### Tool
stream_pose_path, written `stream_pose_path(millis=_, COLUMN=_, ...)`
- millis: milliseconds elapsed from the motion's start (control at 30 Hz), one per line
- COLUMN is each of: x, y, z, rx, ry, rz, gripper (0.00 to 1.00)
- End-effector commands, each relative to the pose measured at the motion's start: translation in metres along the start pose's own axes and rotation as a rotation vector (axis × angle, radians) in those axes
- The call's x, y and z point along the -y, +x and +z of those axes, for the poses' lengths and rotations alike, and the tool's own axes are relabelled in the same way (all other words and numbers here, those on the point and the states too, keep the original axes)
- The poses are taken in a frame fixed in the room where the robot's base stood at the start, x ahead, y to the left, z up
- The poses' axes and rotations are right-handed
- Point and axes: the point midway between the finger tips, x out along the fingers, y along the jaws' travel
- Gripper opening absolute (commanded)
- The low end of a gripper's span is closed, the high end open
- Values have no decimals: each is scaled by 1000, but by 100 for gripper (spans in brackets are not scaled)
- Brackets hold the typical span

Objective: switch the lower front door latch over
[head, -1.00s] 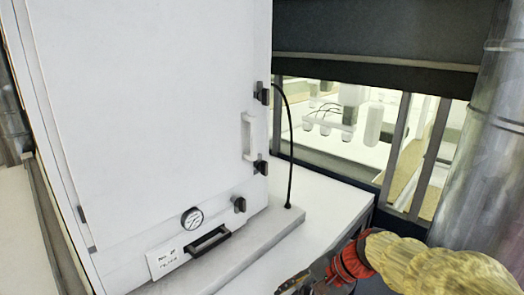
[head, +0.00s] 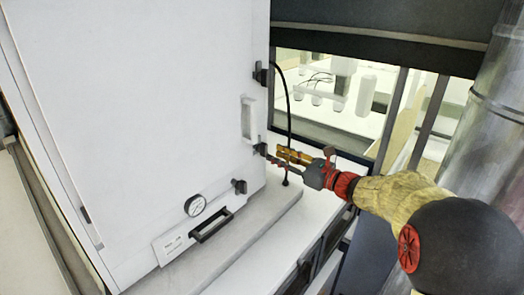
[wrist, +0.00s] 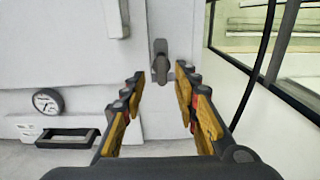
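The lower front door latch (head: 260,149) is a small dark latch on the right edge of the white cabinet door, just below the white door handle (head: 248,118). In the wrist view the latch (wrist: 160,62) looks grey, with its lever pointing down. My gripper (head: 277,156) is close to it, on its right side in the head view. In the wrist view my gripper (wrist: 162,78) is open and empty, with one finger to each side of the latch's lower end. I cannot tell whether the fingers touch it; a gap shows on both sides.
An upper latch (head: 261,74) is on the same door edge. A black cable (head: 288,120) hangs just right of the door. Below are a round gauge (head: 195,205), a dark knob (head: 239,187) and a black pull handle (head: 211,229). A metal pipe (head: 485,130) stands at right.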

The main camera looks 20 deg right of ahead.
Motion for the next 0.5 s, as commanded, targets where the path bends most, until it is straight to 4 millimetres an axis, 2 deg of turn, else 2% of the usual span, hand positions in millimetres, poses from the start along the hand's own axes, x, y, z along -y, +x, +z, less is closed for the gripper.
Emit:
stream_pose_path(millis=200, x=-1, y=33, z=1, rx=-1, ry=-1, rz=2, gripper=30)
stream_pose_path(millis=333, x=0, y=45, z=1, rx=-1, ry=-3, rz=1, gripper=30)
stream_pose_path(millis=500, x=0, y=50, z=0, rx=-1, ry=-2, rz=-1, gripper=30)
